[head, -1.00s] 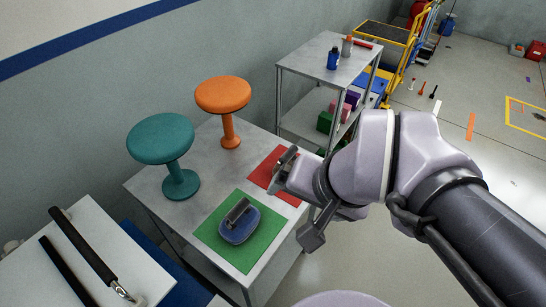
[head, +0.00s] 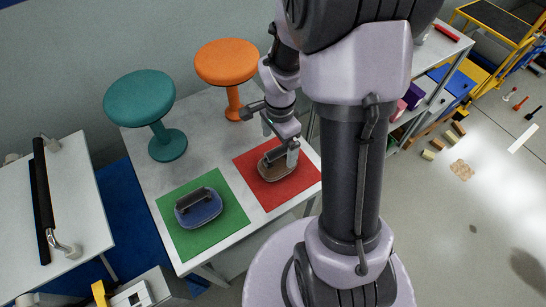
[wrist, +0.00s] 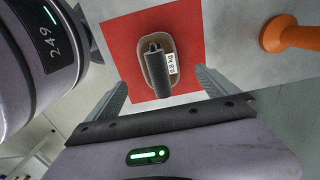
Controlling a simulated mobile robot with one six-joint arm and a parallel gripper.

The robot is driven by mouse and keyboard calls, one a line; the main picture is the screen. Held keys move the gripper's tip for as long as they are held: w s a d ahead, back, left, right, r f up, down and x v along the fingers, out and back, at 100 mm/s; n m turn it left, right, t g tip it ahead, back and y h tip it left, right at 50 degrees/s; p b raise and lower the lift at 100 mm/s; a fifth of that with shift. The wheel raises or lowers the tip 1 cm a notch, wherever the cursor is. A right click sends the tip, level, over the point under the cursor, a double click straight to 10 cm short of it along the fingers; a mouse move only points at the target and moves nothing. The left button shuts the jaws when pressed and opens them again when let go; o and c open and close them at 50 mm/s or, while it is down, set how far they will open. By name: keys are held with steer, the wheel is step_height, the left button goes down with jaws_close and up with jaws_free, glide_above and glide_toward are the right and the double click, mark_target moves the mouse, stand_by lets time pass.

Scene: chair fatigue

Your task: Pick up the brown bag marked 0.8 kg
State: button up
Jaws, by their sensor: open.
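The brown bag (head: 271,173) with a dark handle lies on the red mat (head: 304,180). In the wrist view, the bag (wrist: 145,68) bears a white label reading 0.8 kg beside its black handle. My gripper (head: 280,147) is open above the bag. In the wrist view its two fingers (wrist: 160,88) stand apart on either side of the handle, which lies between them in the picture without visible contact. Part of the bag is hidden behind a finger in the head view.
A blue bag (head: 199,212) lies on the green mat (head: 230,225) to the left. A teal stool (head: 140,98) and an orange stool (head: 227,62) stand at the back of the grey table (head: 205,150). A shelf unit stands to the right, partly behind my arm.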

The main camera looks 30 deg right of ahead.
mark_target(278, 160)
step_height(278, 160, down, 8)
steer(key=b, duration=0.3)
steer(key=shift+a+f+b, duration=0.1)
steer(key=shift+f+b, duration=0.15)
steer(key=shift+b, duration=0.05)
steer(key=shift+r, duration=0.15)
steer(key=shift+c, duration=0.9)
steer(key=c, duration=1.8)
jaws_close()
steer(key=shift+r, duration=0.15)
